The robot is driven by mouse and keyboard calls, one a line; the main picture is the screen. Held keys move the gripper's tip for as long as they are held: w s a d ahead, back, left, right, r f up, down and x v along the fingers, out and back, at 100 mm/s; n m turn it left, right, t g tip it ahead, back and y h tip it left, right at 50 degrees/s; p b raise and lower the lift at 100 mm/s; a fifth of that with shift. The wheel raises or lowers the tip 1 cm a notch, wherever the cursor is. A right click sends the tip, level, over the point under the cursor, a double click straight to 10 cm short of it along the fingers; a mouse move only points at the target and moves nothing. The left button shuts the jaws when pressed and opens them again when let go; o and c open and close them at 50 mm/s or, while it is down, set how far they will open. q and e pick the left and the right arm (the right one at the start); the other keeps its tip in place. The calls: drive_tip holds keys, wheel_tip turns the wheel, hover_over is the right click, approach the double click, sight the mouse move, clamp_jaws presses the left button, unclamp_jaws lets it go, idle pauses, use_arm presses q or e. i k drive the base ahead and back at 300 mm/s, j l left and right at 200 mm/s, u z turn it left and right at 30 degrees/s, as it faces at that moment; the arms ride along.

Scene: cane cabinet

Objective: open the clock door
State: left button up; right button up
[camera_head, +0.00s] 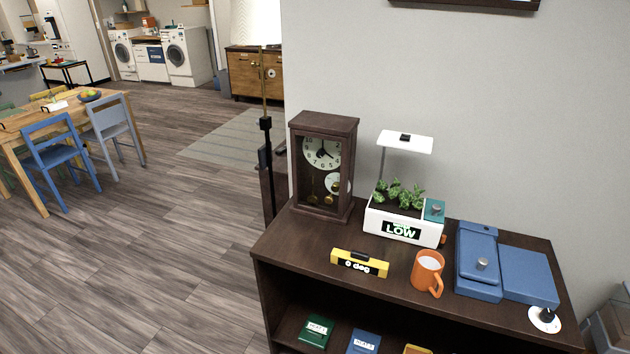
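The clock (323,165) is a dark brown wooden case standing upright at the left end of the dark cabinet top (305,247), near the wall. Its front shows a white dial (322,152) with black numerals, and brass-coloured parts hang below it. The clock door (318,209), a dark frame around the front, looks closed against the case. I cannot make out a handle on it. Neither of my grippers shows in the head view.
Right of the clock stands a white planter (375,222) with a lamp. In front are a yellow level-like bar (360,263) and an orange mug (427,270). A blue box (478,262) lies farther right. A floor lamp pole (265,95) stands left of the clock.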

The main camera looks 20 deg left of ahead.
sight(294, 133)
drive_tip(key=i+j, duration=0.45)
drive_tip(key=j, duration=0.3)
drive_tip(key=i+j, duration=0.5)
drive_tip(key=j, duration=0.25)
